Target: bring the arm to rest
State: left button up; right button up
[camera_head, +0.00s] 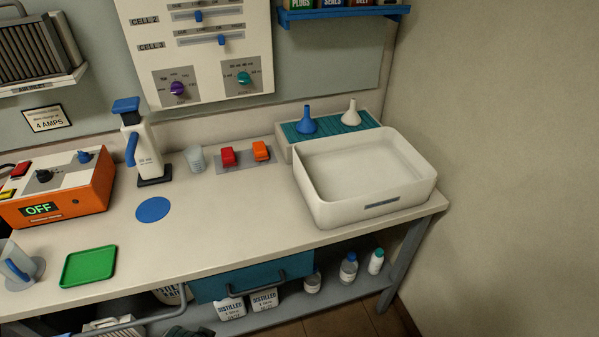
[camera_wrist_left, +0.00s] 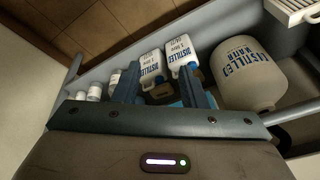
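My left gripper (camera_wrist_left: 162,92) shows in the left wrist view, with its two dark blue-grey fingers apart and nothing between them that I can see held. Beyond the fingers are white jugs marked DISTILLED (camera_wrist_left: 181,52), on the lower shelf under the bench. The gap between fingers and jugs is hard to judge. In the head view I cannot make out the left gripper clearly; a dark shape at the bottom edge is too cut off to name. My right gripper is in neither view.
A teal drawer (camera_head: 210,287) sits below. A big round container (camera_wrist_left: 250,75) stands beside the jugs.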

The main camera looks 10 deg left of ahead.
pick_arm(q)
jog(key=s+a+f+g, duration=0.1)
jog(key=s+f, duration=0.1)
jog(key=f, duration=1.1)
jog(key=s+a+f, duration=0.1)
jog(key=s+f, duration=0.2)
jog(key=f, duration=0.9)
jog(key=s+a+f+g, duration=0.1)
jog(key=s+f, duration=1.4)
jog(key=s, duration=0.1)
